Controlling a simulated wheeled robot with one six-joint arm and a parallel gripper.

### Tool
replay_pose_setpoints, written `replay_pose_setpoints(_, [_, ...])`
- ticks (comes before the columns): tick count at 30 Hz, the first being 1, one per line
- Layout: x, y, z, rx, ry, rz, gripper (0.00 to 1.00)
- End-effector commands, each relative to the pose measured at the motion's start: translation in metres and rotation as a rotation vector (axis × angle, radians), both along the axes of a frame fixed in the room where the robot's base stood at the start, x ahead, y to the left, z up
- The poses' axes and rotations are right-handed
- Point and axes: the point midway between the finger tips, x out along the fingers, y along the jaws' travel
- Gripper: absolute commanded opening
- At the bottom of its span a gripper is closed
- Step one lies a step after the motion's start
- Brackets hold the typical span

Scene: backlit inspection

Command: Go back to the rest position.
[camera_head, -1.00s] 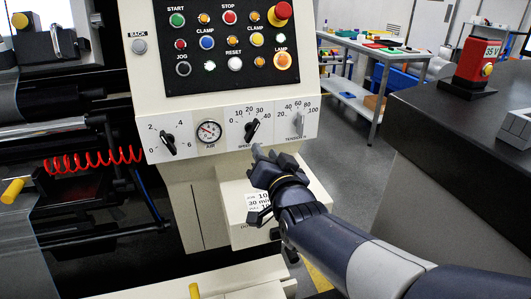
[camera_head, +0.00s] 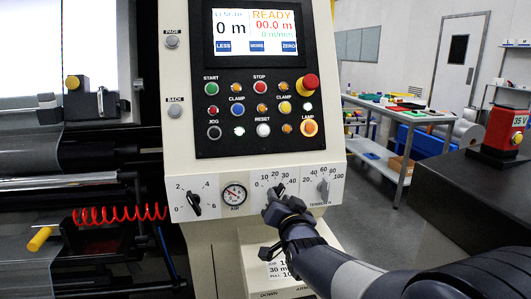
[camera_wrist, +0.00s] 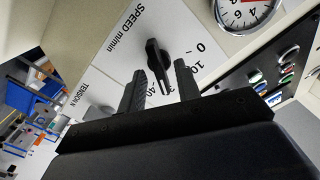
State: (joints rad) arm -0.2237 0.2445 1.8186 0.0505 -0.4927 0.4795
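My gripper (camera_head: 280,202) is at the lower front of the cream control panel (camera_head: 152,130), in front of the black speed knob (camera_head: 280,190). In the wrist view, my gripper (camera_wrist: 157,75) is open, with its two dark fingers on either side of the knob (camera_wrist: 158,62). Gaps show between the knob and both fingers, so nothing is held. The knob's pointer end lies towards the 20 to 40 side of the scale, but a finger and the gripper body hide some numbers. I cannot tell how far the fingertips are from the panel face.
The air gauge (camera_head: 234,194) and another black knob (camera_head: 194,204) are left of the speed knob; the grey tension knob (camera_head: 323,188) is close on its right. Buttons and a red mushroom button (camera_head: 308,82) are above. A dark counter (camera_head: 430,180) stands right.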

Motion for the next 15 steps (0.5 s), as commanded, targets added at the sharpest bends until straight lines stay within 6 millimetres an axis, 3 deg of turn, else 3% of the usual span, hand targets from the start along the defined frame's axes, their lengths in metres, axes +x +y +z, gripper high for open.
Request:
replay_pose_setpoints(6, [0.0120,0.0024,-0.0005,0.000,0.000,0.000,0.32])
replay_pose_setpoints(15, [0.0116,0.0024,-0.0003,-0.006,-0.001,0.000,0.32])
